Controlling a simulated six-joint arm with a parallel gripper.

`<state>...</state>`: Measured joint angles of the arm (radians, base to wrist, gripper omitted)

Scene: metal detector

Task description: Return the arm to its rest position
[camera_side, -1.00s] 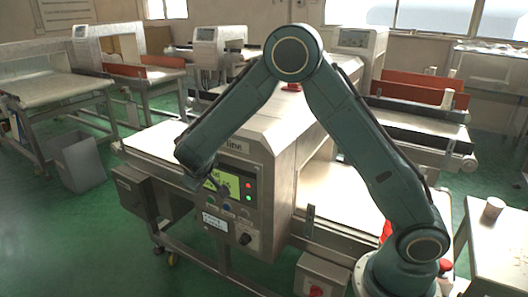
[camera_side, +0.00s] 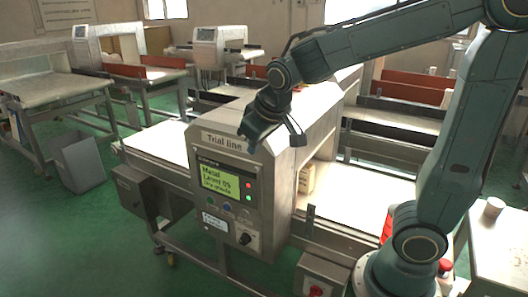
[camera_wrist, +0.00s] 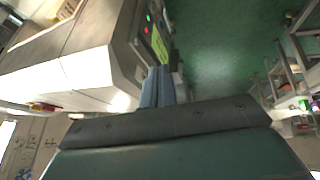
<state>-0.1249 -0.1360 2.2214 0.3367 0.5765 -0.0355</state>
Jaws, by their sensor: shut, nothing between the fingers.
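My gripper (camera_side: 250,132) is in front of the upper part of the metal detector (camera_side: 270,200), just right of its "Trial line" label, with its fingers pointing down. I cannot tell the exact gap to the housing. In the wrist view the two blue-grey fingers (camera_wrist: 158,86) lie together, shut and empty. The detector's green screen (camera_side: 219,181) shows text starting with "Metal", with a red and a green light beside it. The screen also appears in the wrist view (camera_wrist: 160,46).
A small tan box (camera_side: 307,179) sits on the conveyor at the tunnel's right opening. A cup (camera_side: 494,208) stands on the side table (camera_side: 497,255) at right. A grey bin (camera_side: 80,163) stands on the green floor at left. Other conveyor machines line the back.

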